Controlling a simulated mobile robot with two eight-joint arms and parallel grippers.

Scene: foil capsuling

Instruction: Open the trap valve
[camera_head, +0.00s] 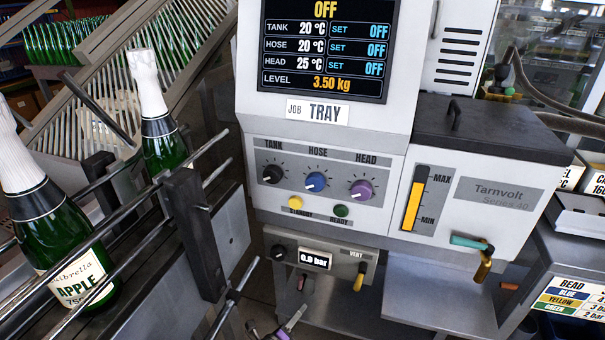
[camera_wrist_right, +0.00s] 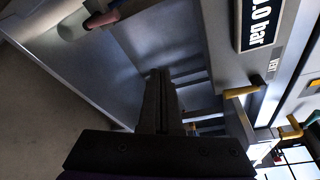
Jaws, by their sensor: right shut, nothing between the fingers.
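No label reading "trap" shows, so I cannot tell for certain which handle is the trap valve. A small pinkish handle (camera_head: 294,318) sits low under the pressure panel; a pinkish handle (camera_wrist_right: 103,19) also shows at the top left of the right wrist view. A yellow lever (camera_head: 359,282) hangs below the VERT label and shows in the right wrist view (camera_wrist_right: 242,91). My right gripper (camera_head: 279,331) is at the bottom edge of the head view, mostly cut off. In its wrist view the dark fingers (camera_wrist_right: 159,73) are together and empty, apart from the yellow lever. My left gripper is not in view.
The melter (camera_head: 320,130) stands behind, with knobs and a screen. A teal handle with a yellow end (camera_head: 470,243) sticks out at right. Green bottles (camera_head: 60,250) stand behind rails (camera_head: 130,240) at left. A grey shelf (camera_head: 420,308) lies below the machine.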

